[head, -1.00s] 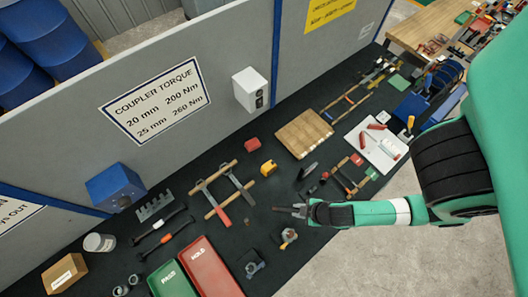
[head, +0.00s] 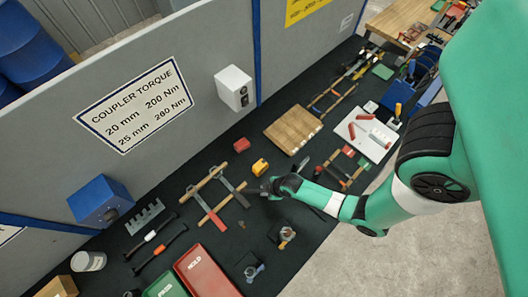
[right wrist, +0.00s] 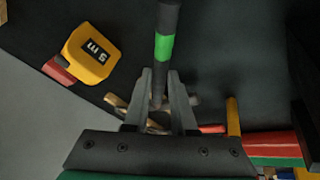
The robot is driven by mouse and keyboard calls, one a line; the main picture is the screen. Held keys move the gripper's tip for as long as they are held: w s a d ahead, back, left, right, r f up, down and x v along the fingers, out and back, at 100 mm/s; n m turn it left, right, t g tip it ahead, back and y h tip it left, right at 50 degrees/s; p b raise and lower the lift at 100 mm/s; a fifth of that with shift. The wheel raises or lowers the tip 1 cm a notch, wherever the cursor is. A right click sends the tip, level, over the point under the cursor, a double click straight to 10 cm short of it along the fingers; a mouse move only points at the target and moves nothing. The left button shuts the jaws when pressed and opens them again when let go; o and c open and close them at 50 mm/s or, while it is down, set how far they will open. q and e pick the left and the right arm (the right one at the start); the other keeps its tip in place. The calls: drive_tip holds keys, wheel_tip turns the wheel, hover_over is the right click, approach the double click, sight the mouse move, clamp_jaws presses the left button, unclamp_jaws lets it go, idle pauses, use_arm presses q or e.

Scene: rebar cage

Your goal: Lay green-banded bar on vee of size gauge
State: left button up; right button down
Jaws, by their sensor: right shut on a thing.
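My right gripper (head: 266,188) is above the dark table in the head view, just below the yellow tape measure (head: 260,167). In the right wrist view its fingers (right wrist: 163,98) are shut on a dark bar with a bright green band (right wrist: 164,48). The bar extends up out of that view; in the head view it is too small and dark to make out clearly. A grey notched block (head: 145,217), which looks like the size gauge, stands at the left of the table, well apart from my gripper. My left gripper is not in view.
Wooden sticks and red-handled tools (head: 210,212) lie left of my gripper. Two dark banded bars (head: 158,250) lie near the notched block. A red HOLD tray (head: 208,272) and green tray (head: 160,288) are at the front. A wooden board (head: 293,128) lies behind. A grey wall closes the back.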

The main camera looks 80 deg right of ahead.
drive_tip(key=shift+w+d+f+b, duration=0.15)
drive_tip(key=shift+f+b, duration=0.3)
drive_tip(key=shift+f, duration=1.1)
drive_tip(key=shift+f, duration=0.1)
drive_tip(key=c, duration=1.2)
unclamp_jaws()
drive_tip(key=shift+f, duration=0.15)
drive_tip(key=shift+o, duration=1)
drive_tip(key=shift+r, duration=0.4)
drive_tip(key=p+v, duration=0.4)
drive_tip(key=v, duration=0.7)
drive_tip(key=shift+s+r, duration=0.2)
drive_tip(key=shift+r, duration=0.1)
